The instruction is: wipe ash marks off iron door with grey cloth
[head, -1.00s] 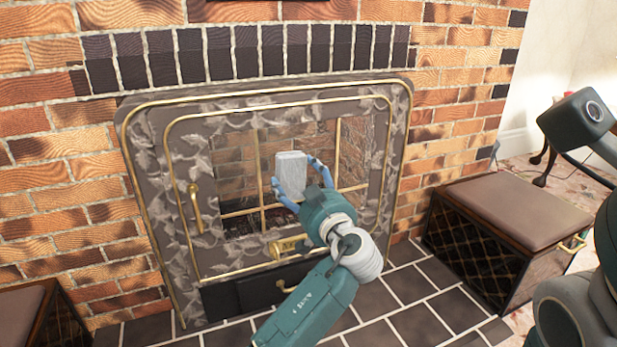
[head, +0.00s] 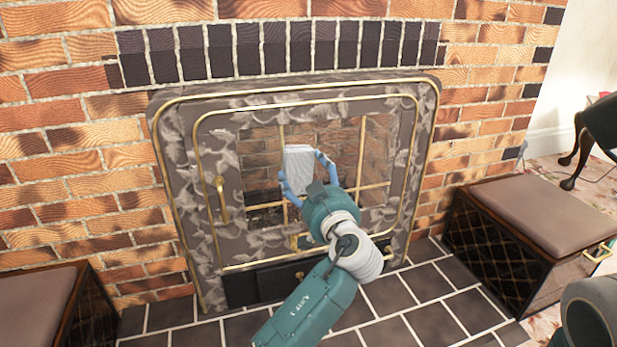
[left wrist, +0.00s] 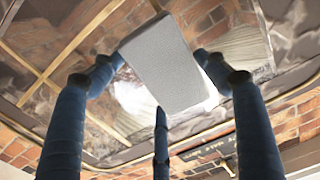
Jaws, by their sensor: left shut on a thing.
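The iron door (head: 235,205) is closed in the fireplace, with a dark leaf-patterned frame, brass trim, a brass handle (head: 221,200) at its left and a glazed middle. The grey cloth (head: 299,162) looks like a flat pale block. My left gripper (head: 300,172) is shut on the cloth in front of the glazing; I cannot tell whether the cloth touches the door. The cloth (left wrist: 163,62) also shows between the fingers in the left wrist view. Pale smears (left wrist: 238,52) show beside it there; I cannot tell ash marks from glare or leaf pattern. My right gripper is out of view.
A brown-topped box seat (head: 535,215) stands to the right of the fireplace, and another (head: 35,300) stands at the lower left. Brick wall (head: 80,150) surrounds the door. The dark tiled hearth (head: 430,310) is clear in front.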

